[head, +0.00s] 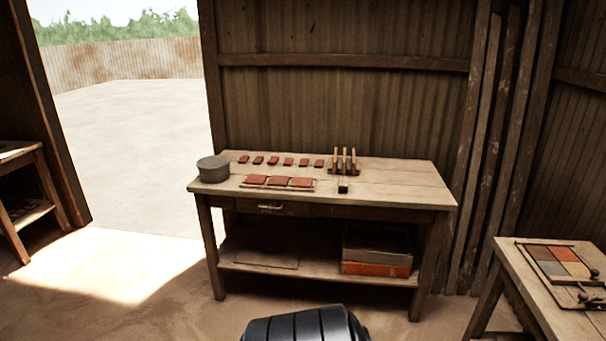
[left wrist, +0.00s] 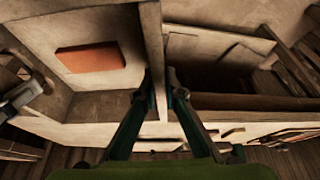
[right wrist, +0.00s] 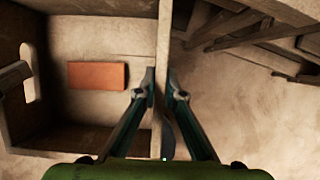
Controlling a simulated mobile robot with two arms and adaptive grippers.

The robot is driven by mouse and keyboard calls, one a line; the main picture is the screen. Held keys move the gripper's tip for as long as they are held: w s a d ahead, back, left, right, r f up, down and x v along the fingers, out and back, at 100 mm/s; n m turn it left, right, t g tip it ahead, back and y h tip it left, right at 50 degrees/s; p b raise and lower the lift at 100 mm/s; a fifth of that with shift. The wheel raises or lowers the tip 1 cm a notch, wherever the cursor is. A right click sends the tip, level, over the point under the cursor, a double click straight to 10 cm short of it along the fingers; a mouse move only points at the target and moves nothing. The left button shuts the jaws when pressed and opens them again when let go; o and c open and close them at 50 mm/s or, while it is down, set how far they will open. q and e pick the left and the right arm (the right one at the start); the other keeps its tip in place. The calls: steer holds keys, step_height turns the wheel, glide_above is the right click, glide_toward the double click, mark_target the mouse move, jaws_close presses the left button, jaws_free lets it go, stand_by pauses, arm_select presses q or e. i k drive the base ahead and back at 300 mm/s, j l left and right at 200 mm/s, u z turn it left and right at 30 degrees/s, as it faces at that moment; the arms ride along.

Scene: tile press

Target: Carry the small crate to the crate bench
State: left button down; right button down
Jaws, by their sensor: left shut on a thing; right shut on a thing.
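The small crate is a pale wooden open box; its wall shows in the left wrist view (left wrist: 105,103) and in the right wrist view (right wrist: 100,28). A red-orange tile (left wrist: 90,57) lies flat on its floor, also seen in the right wrist view (right wrist: 98,75). My left gripper (left wrist: 162,85) is shut on one crate wall, with a finger on each side. My right gripper (right wrist: 163,85) is shut on another stretch of crate wall in the same way. The crate and both grippers are out of the head view.
In the head view a wooden table (head: 400,180) stands ahead with red tiles (head: 278,181), a grey round tin (head: 213,168) and a tool rack (head: 343,162). Another table (head: 530,290) with a colour tile board (head: 556,262) is at right. An open doorway and bare floor (head: 130,285) lie left.

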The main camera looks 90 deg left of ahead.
mark_target(392, 187)
steer(key=u, duration=2.25)
steer(key=i+l+u, duration=0.15)
steer(key=i, duration=0.2)
steer(key=i+l+u, duration=0.2)
steer(key=i, duration=0.2)
steer(key=i+l, duration=0.75)
steer(key=i, duration=0.25)
